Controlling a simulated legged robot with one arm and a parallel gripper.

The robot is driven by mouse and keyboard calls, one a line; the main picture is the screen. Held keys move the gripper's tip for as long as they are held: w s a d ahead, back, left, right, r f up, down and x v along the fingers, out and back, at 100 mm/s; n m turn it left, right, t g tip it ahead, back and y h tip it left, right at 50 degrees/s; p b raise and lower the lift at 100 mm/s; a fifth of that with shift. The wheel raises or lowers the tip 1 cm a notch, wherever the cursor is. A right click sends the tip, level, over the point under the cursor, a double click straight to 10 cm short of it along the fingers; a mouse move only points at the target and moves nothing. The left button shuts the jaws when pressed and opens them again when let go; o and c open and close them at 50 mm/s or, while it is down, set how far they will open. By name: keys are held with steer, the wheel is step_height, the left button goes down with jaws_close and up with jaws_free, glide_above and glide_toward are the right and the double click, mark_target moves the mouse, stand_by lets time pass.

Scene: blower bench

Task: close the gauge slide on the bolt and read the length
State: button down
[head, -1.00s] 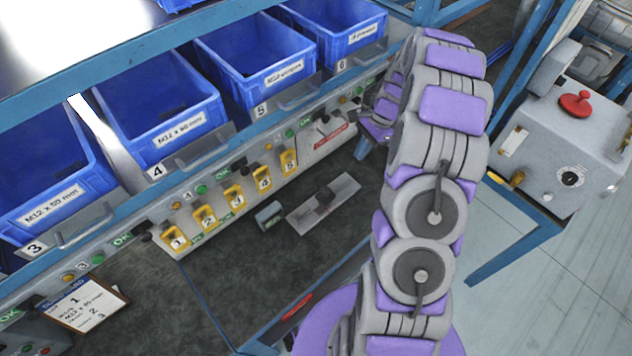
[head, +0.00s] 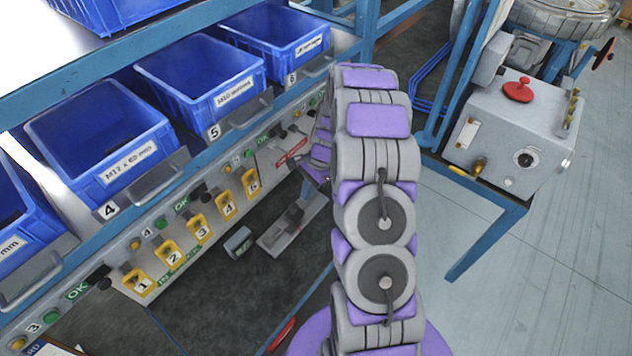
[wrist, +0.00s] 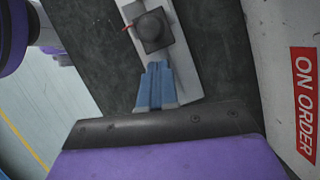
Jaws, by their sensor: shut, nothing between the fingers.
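The gauge is a pale metal bar (head: 280,238) lying on the dark mat, with a dark block (head: 296,213) on it that looks like its slide. In the wrist view the dark block (wrist: 152,31) sits on the bar (wrist: 186,78), just beyond my gripper (wrist: 157,66). My gripper's blue fingers are shut together with nothing between them. Their tips are over the bar, close to the block; I cannot tell whether they touch it. A small box with a display (head: 238,243) stands at the bar's left. I cannot make out a bolt.
Blue bins (head: 101,135) line the shelf above the bench. Yellow numbered tags (head: 168,252) hang along the front panel. A grey control box with a red button (head: 517,91) stands at the right. A red "ON ORDER" label (wrist: 305,100) is beside my gripper.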

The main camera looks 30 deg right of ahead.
steer(key=shift+s+a, duration=0.15)
steer(key=shift+a, duration=0.65)
steer(key=shift+d, duration=0.1)
